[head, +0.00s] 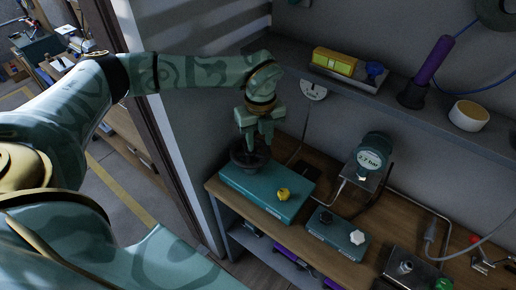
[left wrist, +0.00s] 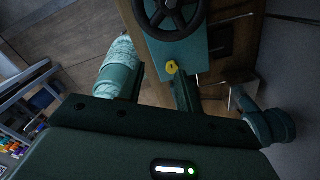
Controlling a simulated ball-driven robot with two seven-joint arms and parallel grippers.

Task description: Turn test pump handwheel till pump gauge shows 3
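The test pump is a teal box (head: 240,181) on the wooden bench, with a dark handwheel (head: 241,158) on its left end and a yellow knob (head: 283,194). The handwheel (left wrist: 170,26) shows at the top of the left wrist view, cut off by the edge, with the yellow knob (left wrist: 172,67) below it. My left gripper (head: 256,143) points down at the handwheel, its two fingers spread apart. I cannot tell whether they touch the wheel. The pump gauge (head: 373,157) appears to read 2.7 bar. My right gripper is not in view.
A smaller teal box (head: 337,234) with dark and white knobs sits right of the pump. A metal block (head: 408,268) with a green knob is at the lower right. A shelf (head: 385,92) above holds a yellow case (head: 334,62), a purple-handled tool (head: 432,66) and a tape roll (head: 468,115).

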